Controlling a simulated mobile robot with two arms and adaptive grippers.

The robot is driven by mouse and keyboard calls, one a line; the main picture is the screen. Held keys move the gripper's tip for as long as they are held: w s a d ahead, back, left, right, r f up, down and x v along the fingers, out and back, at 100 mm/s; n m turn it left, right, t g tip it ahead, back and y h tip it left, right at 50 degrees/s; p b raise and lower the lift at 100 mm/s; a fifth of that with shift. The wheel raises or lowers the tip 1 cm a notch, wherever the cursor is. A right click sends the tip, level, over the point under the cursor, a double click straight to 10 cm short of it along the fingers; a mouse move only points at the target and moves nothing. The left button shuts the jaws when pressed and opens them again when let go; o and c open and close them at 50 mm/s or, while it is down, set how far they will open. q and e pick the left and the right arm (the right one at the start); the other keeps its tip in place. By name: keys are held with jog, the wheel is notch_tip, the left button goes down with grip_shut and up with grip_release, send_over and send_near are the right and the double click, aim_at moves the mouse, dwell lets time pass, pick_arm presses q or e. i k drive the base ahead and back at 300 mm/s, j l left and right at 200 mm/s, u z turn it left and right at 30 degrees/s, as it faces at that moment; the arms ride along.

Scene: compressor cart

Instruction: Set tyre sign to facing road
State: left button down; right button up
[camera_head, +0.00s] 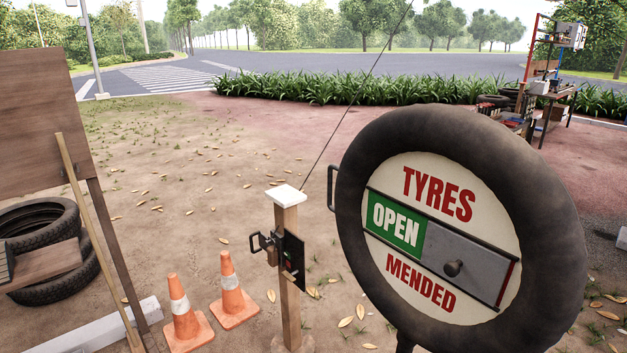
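The tyre sign (412,172) is a round black tyre with a cream face in the right half of the head view. Its face reads TYRES, OPEN and MENDED and is turned toward me, slightly tilted in the picture. A grey sliding plate (470,262) with a dark knob (453,268) covers the right part of its slot, and the green OPEN panel (396,224) shows at left. A dark handle (331,188) sticks out from the tyre's left edge. The sign's post is mostly hidden below the frame. Neither of my grippers is in view.
A wooden post (287,240) with a white cap and a dark latch box (291,256) stands left of the sign. Two orange cones (230,290) stand beside it. Stacked tyres (40,225) and a board (40,110) are at left. The road (330,65) runs behind a hedge (380,90).

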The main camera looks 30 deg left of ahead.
aim_at(461, 170)
jog(key=i+j, duration=0.1)
jog(key=j, duration=0.35)
jog(key=i+j, duration=0.1)
jog(key=j, duration=0.4)
jog(key=i+j, duration=0.1)
jog(key=j, duration=0.35)
jog(key=i+j+z, duration=0.1)
jog(key=j, duration=0.35)
